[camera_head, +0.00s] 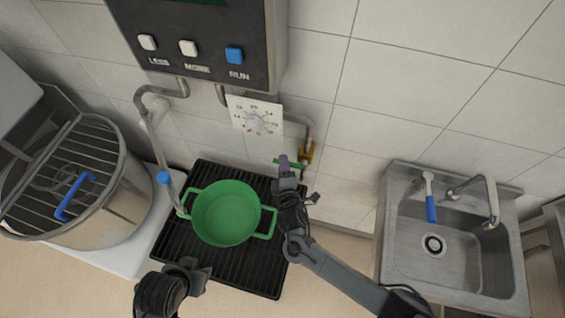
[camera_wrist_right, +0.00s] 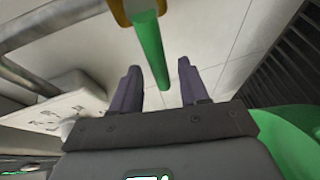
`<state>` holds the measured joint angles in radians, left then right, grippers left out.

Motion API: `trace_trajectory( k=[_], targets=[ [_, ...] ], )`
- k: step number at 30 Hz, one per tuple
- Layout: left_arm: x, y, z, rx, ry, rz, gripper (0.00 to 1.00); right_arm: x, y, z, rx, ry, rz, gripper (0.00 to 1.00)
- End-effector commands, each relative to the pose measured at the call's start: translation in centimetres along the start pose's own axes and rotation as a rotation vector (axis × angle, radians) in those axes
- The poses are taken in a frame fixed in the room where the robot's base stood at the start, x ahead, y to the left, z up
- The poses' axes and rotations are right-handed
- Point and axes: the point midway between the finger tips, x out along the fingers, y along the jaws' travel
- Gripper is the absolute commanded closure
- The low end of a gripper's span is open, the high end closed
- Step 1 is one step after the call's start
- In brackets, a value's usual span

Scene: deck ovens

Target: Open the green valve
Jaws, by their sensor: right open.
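The green valve handle (camera_head: 297,166) sits on a yellow valve body (camera_head: 307,153) on the wall pipe, right of the dial. In the right wrist view the green bar (camera_wrist_right: 150,52) reaches down between the purple fingers of my right gripper (camera_wrist_right: 158,70), with gaps on both sides. My right gripper (camera_head: 284,160) is open at the handle in the head view and partly covers it. My left gripper (camera_head: 193,272) is low in the head view, in front of the green pot; its fingers are not clear enough to tell their state.
A green pot (camera_head: 226,213) stands on a black grate (camera_head: 180,245) just below the valve. A white dial plate (camera_head: 254,116) and a control box (camera_head: 200,20) are above. A blue-handled pipe tap (camera_head: 163,178) is left; a steel sink (camera_head: 465,262) is right.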

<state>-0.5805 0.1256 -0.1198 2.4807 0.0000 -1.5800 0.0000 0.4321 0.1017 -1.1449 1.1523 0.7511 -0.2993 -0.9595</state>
Motion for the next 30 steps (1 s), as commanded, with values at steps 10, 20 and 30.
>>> trace_trajectory(
  k=[10, 20, 30],
  targets=[
    [0.6, 0.0, 0.2, 0.001, 0.0, -0.001, 0.57, 2.3, 0.0, 0.0, -0.001, -0.001, 0.0, 0.56],
    [0.6, 0.2, 0.1, -0.008, 0.002, 0.007, 0.57, 2.3, 0.0, 0.0, 0.0, 0.0, 0.0, 0.68],
    [0.6, 0.3, 0.1, -0.01, 0.002, 0.008, 0.57, 2.3, 0.0, 0.0, 0.0, 0.0, 0.0, 1.0]
  ],
)
